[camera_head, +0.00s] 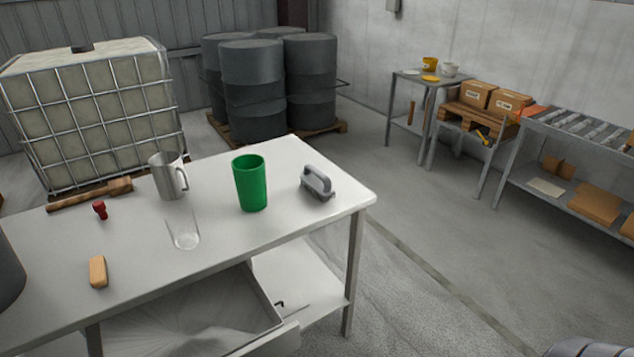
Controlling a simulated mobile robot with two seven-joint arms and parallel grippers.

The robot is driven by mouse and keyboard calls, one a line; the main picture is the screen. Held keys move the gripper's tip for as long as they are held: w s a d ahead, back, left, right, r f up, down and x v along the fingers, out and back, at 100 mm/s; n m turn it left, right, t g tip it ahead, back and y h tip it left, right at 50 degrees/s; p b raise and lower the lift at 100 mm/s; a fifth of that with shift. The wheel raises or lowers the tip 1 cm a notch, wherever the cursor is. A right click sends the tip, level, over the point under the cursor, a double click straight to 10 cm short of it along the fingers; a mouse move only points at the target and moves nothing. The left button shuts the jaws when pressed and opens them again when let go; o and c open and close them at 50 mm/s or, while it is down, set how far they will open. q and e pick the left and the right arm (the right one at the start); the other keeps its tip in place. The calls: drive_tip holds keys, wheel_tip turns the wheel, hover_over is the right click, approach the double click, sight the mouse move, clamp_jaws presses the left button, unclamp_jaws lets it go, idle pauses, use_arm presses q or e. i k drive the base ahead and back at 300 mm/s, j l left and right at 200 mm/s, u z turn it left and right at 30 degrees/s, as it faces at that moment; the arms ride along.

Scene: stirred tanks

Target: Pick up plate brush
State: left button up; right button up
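A grey block with an arched handle (318,184), which looks most like the plate brush, rests on the white table (225,270) near its right end. Its underside is hidden, so I cannot see bristles. It stands just right of a green cup (250,183), with a small gap between them. A small tan block (98,272) lies at the table's front left; it is too plain to tell whether it is a brush. Neither of my grippers shows in this view.
A metal mug (168,176), a clear glass (184,229), a small red item (100,210) and a wooden mallet (118,187) are on the table. An open drawer (275,340) juts out in front.

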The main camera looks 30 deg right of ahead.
sight(318, 181)
drive_tip(key=l+u, duration=0.15)
drive_tip(key=l, duration=0.4)
drive_tip(key=l+u, duration=0.15)
drive_tip(key=l, duration=0.4)
drive_tip(key=l+u, duration=0.2)
drive_tip(key=l, duration=0.35)
drive_tip(key=l+u, duration=0.15)
drive_tip(key=l, duration=0.4)
drive_tip(key=k+l+u, duration=0.15)
drive_tip(key=l, duration=0.4)
drive_tip(key=l+u, duration=0.15)
drive_tip(key=l, duration=0.4)
